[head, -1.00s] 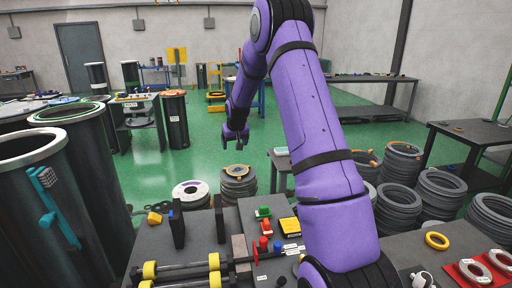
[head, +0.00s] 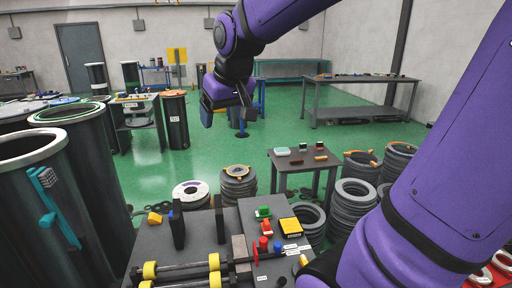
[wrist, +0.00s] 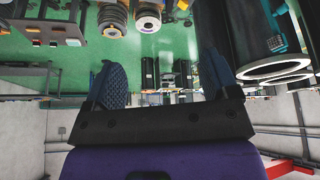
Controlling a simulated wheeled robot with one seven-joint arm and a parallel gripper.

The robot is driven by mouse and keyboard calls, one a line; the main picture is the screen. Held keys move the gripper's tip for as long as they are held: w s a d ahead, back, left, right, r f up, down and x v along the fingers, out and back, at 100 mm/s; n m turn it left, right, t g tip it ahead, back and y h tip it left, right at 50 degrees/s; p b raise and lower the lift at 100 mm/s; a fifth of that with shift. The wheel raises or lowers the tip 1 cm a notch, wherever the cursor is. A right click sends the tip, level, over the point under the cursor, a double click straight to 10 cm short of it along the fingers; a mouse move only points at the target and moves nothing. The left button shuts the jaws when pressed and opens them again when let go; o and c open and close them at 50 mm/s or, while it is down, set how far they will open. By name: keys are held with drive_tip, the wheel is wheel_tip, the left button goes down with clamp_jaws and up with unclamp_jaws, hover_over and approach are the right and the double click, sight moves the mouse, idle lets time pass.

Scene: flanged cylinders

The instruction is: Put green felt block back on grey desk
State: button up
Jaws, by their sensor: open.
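A small green block (head: 263,212) lies on the near grey workbench (head: 215,245), beside a red block; I cannot tell if it is felt. A pale green block (head: 282,151) lies on a small dark grey table (head: 300,162) in the middle of the room. My gripper (head: 228,112) is raised above the green floor, left of that table in the head view and apart from both blocks. In the wrist view, which looks upside down, its two fingers (wrist: 163,85) are spread with only distant room between them.
Stacks of grey rings (head: 350,205) stand right of the small table. Large dark cylinders (head: 40,190) fill the left side. A yellow block (head: 291,228) and rods with yellow collars are on the near workbench. Green floor (head: 215,160) is open in the middle.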

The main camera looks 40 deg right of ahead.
drive_tip(key=s+a+f+n, duration=0.1)
drive_tip(key=s+a, duration=0.3)
drive_tip(key=s, duration=1.1)
drive_tip(key=shift+s+a+f+y, duration=0.15)
drive_tip(key=shift+a+f+y, duration=0.05)
drive_tip(key=shift+f+y, duration=0.2)
